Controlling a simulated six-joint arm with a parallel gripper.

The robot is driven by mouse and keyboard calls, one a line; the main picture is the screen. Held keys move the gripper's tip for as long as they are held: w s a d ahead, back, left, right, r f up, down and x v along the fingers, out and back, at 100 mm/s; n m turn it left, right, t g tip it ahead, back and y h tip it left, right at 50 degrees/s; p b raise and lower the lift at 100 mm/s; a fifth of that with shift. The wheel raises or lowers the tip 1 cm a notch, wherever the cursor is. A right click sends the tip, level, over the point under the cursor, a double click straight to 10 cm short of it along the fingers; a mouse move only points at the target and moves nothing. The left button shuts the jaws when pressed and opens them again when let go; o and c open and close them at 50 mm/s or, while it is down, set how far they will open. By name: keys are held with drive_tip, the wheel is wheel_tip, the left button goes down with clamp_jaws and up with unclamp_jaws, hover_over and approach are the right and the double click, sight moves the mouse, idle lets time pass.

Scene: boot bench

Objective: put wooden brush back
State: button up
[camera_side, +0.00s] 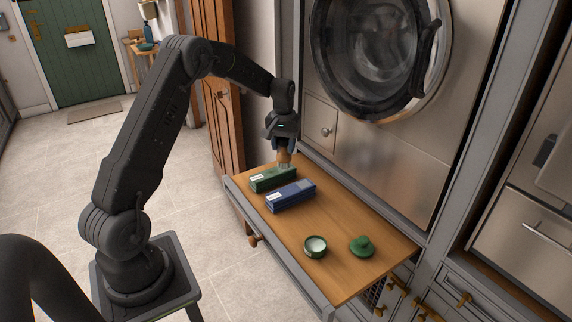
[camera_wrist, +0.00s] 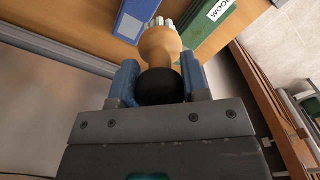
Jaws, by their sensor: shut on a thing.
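My gripper (camera_side: 284,143) is shut on the wooden brush (camera_side: 284,157) above the far left part of the wooden bench top (camera_side: 346,233). In the wrist view the brush (camera_wrist: 160,44) sits between the blue fingers of my gripper (camera_wrist: 158,84), with its pale bristles pointing away from me. A green box (camera_side: 272,179) with a white label lies just below the brush; in the wrist view the green box (camera_wrist: 212,22) shows part of a word, "WOO". A blue box (camera_side: 290,196) lies beside it. I cannot tell whether the bristles touch the green box.
An open round tin (camera_side: 315,247) with pale contents and a green lid (camera_side: 361,246) stand on the right part of the bench top. A machine with a round glass door (camera_side: 375,50) rises behind. A wooden door (camera_side: 219,85) stands at the left end.

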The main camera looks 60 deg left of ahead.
drive_tip(key=s+d+f+m, duration=0.1)
drive_tip(key=s+d+m, duration=0.15)
drive_tip(key=s, duration=0.25)
drive_tip(key=s+d+m, duration=0.1)
drive_tip(key=s+d, duration=0.2)
drive_tip(key=s, duration=0.3)
drive_tip(key=shift+n, duration=0.25)
drive_tip(key=shift+w+d+f, duration=1.3)
drive_tip(key=shift+d+f, duration=0.2)
drive_tip(key=shift+f, duration=0.4)
drive_tip(key=shift+w+d+f, duration=1.25)
drive_tip(key=shift+d+f, duration=0.25)
drive_tip(key=shift+f, duration=0.35)
drive_tip(key=shift+w+d+f, duration=1.3)
drive_tip(key=shift+d+f, duration=0.2)
drive_tip(key=shift+f, duration=0.4)
drive_tip(key=o, duration=0.9)
drive_tip(key=shift+f, duration=0.1)
drive_tip(key=shift+o, duration=0.2)
